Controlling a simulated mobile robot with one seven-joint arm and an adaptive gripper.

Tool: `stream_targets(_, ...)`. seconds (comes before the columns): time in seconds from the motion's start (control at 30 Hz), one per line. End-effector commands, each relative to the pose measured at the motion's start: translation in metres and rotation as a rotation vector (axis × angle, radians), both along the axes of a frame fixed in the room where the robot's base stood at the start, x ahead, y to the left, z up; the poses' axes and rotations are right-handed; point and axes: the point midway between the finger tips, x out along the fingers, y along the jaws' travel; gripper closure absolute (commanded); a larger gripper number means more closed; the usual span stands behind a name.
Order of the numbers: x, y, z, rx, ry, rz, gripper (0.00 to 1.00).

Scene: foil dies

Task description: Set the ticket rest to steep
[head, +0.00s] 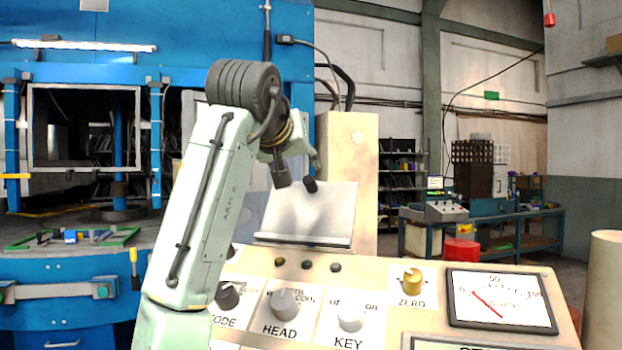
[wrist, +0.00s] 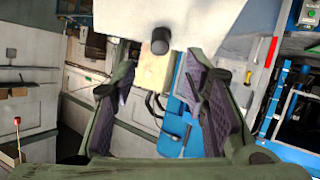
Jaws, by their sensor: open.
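The ticket rest (head: 325,212) is a pale metal plate leaning back on the console, with a lip along its lower edge. A dark knob (head: 310,185) shows at its upper edge. In the wrist view the plate (wrist: 215,22) fills the top, and the knob (wrist: 160,42) stands out just beyond the fingers. My gripper (head: 297,170) is above the upper part of the rest. In the wrist view its fingers (wrist: 160,85) are spread wide with nothing between them, and the knob lies roughly on their midline. I cannot tell the gap in depth.
The console below carries a HEAD knob (head: 285,303), a KEY knob (head: 351,316), a yellow ZERO knob (head: 412,281) and a dial meter (head: 501,300). A beige column (head: 358,150) rises behind the rest. A blue press (head: 215,50) stands to the left.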

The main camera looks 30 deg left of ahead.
Motion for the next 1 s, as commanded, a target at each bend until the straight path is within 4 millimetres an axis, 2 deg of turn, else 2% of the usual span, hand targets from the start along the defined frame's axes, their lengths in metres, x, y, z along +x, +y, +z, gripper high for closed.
stream_targets(0.3, 0.054, 0.017, -0.02, -0.002, 0.003, 0.0, 0.59)
stream_targets(0.5, 0.076, 0.023, -0.03, -0.001, 0.002, 0.0, 0.59)
stream_targets(0.9, 0.083, 0.025, -0.035, 0.0, 0.0, 0.0, 0.59)
stream_targets(1.0, 0.083, 0.025, -0.035, 0.0, 0.0, 0.0, 0.66)
